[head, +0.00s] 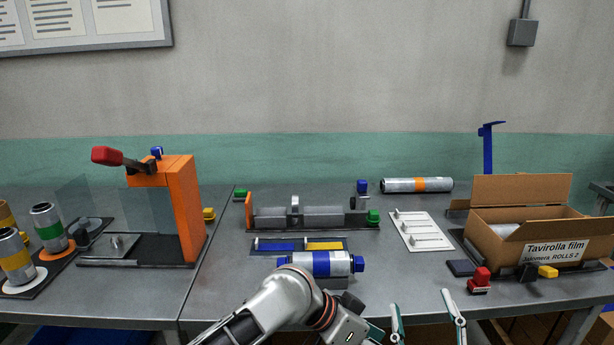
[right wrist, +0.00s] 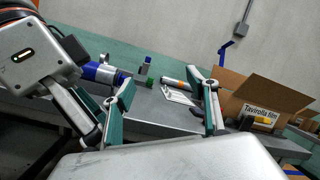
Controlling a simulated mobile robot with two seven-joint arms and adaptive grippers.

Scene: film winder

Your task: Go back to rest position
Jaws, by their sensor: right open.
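My right gripper (head: 420,301) is at the bottom of the head view, by the front edge of the grey table (head: 400,275). Its two green-and-white fingers are spread apart with nothing between them. In the right wrist view my right gripper (right wrist: 163,84) also shows open and empty, with the tabletop beyond it. A grey arm link of mine crosses the bottom middle of the head view, in front of the table. My left gripper is not visible in either view.
A blue-banded roll (head: 321,263) lies near the front edge, close to my arm. The winder (head: 313,217), a white tray (head: 421,232), an orange-banded roll (head: 417,185) and an open cardboard box (head: 515,205) stand farther back. An orange press (head: 178,205) is at left.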

